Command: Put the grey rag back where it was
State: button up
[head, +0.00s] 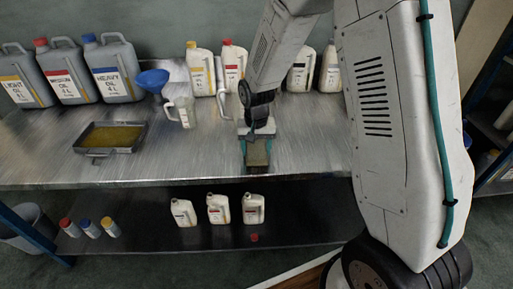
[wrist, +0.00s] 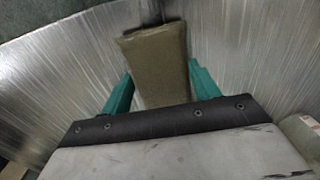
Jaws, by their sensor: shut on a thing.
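The grey rag (wrist: 155,65) looks like a folded brownish-grey pad in the wrist view. It lies between the two green fingers of my gripper (wrist: 158,85), which is shut on it. In the head view the rag (head: 257,153) shows at the end of my gripper (head: 257,155), over the front middle part of the metal workbench (head: 200,165). I cannot tell whether the rag touches the bench top.
A tray of oil (head: 82,150) sits at the bench's left. A clear jug (head: 181,103) with a blue funnel (head: 152,80), large grey cans (head: 112,68) and white bottles (head: 201,72) stand behind. Small bottles (head: 218,208) and a red cap (head: 254,238) are on the lower shelf.

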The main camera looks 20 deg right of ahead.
aim_at(257, 151)
jog(key=shift+f, duration=0.2)
jog(key=o, duration=0.9)
jog(key=shift+r, duration=0.15)
notch_tip(257, 151, up, 12)
jog(key=s+d+r+n, duration=0.1)
jog(key=s+d+r, duration=0.1)
jog(key=s+r, duration=0.95)
jog(key=s+r+n, duration=0.1)
jog(key=s, duration=0.5)
jog(key=s+d, duration=0.1)
jog(key=s, duration=0.5)
jog(key=s+r+n+t, duration=0.1)
jog(key=s, duration=0.5)
jog(key=shift+s+d+r+n, duration=0.15)
jog(key=shift+r+n, duration=0.15)
jog(key=shift+r, duration=0.05)
